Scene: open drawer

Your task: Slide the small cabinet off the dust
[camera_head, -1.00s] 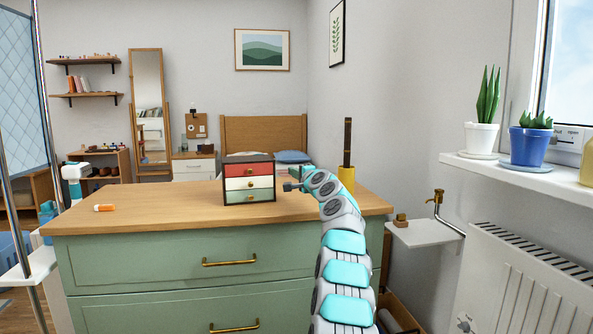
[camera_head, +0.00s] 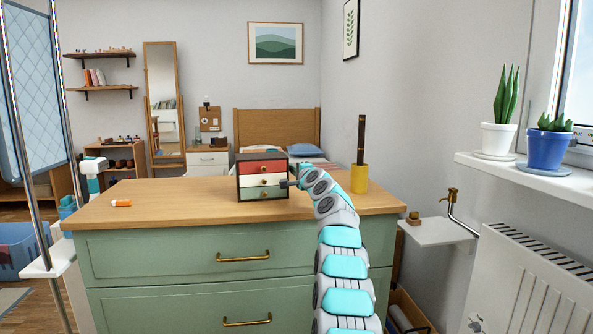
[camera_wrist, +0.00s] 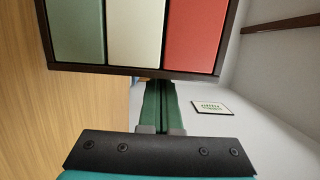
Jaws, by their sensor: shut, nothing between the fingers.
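The small cabinet (camera_head: 262,180) stands upright on the wooden top of the green dresser (camera_head: 190,192). It has a dark frame and red, cream and green drawers with knobs, all shut. My gripper (camera_head: 287,184) is shut and empty at the cabinet's right side, at about the height of the cream drawer. In the wrist view the closed fingers (camera_wrist: 161,108) reach up to the dark side edge of the cabinet (camera_wrist: 136,40). I cannot tell whether they touch it. No dust can be made out on the dresser top.
A yellow cup (camera_head: 359,179) with a dark stick stands to the right, behind my arm. The dresser top left of the cabinet is mostly clear. A radiator (camera_head: 530,275) is at the right.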

